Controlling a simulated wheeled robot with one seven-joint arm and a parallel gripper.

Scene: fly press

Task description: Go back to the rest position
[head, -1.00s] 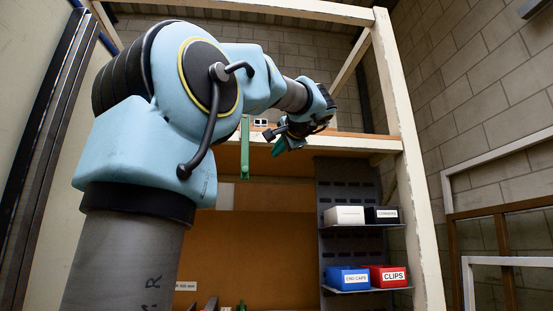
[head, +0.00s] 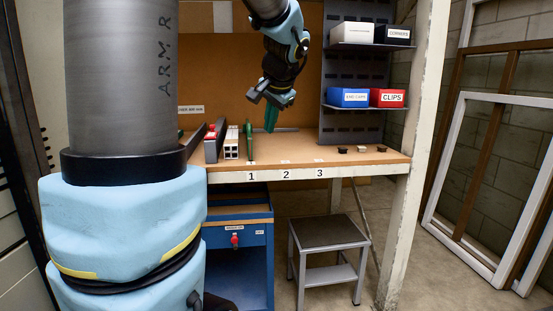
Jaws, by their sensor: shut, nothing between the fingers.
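My gripper (head: 271,114) hangs above the back part of the workbench, pointing down, with green fingers. It is shut and holds nothing. It is apart from the bench top (head: 300,151), over the area behind the numbers 1 and 2. My arm comes down from the top of the view, and a large part of it fills the left side and hides what lies behind.
Several profiles (head: 231,142) stand on the bench left of my gripper, with a green bar (head: 249,141) beside them. Small dark parts (head: 342,149) lie at right. Shelves hold a blue bin (head: 348,97) and red bin (head: 388,97). A stool (head: 328,236) stands in front.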

